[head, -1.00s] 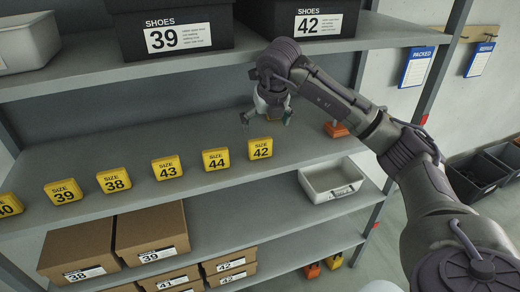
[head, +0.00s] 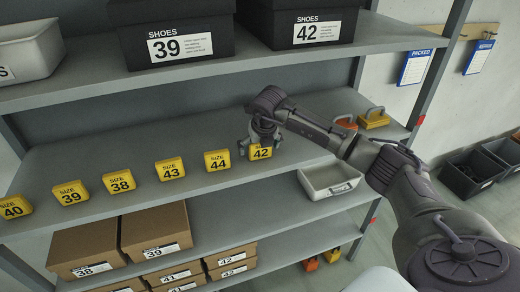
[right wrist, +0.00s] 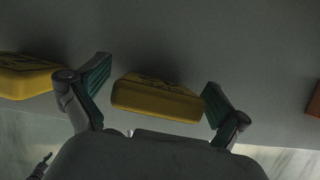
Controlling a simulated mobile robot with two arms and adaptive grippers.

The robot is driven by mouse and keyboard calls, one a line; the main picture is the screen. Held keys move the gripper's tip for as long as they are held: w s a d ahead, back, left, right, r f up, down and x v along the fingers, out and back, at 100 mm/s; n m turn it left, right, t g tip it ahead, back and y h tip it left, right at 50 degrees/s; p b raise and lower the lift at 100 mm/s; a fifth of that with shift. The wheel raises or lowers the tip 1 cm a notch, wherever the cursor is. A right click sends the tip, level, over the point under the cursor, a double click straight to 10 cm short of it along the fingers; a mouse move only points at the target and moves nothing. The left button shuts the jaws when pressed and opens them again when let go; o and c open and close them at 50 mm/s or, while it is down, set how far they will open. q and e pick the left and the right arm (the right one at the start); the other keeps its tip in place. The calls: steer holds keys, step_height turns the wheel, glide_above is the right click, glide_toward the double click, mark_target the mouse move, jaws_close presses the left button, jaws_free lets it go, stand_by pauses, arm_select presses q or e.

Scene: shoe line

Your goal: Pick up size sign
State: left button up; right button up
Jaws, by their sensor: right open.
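A row of yellow size signs stands on the middle shelf (head: 200,205): size 40 (head: 14,207), size 39 (head: 70,192), size 38 (head: 119,181), size 43 (head: 170,169), size 44 (head: 217,160) and size 42 (head: 261,153). My right gripper (head: 262,143) is over the size 42 sign and hides its top. In the right wrist view, my open right gripper (right wrist: 157,96) has one finger on each side of a yellow sign (right wrist: 157,97), with gaps visible on both sides. My left gripper is not in view.
Black boxes labelled 39 (head: 175,32) and 42 (head: 303,22) stand on the shelf above. A pale tray (head: 331,179) and cardboard boxes (head: 155,232) are below. Orange (head: 346,122) and yellow (head: 373,119) padlock-shaped items stand to the right of my gripper.

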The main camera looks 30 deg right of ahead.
steer(key=c, duration=1.2)
steer(key=shift+r, duration=0.15)
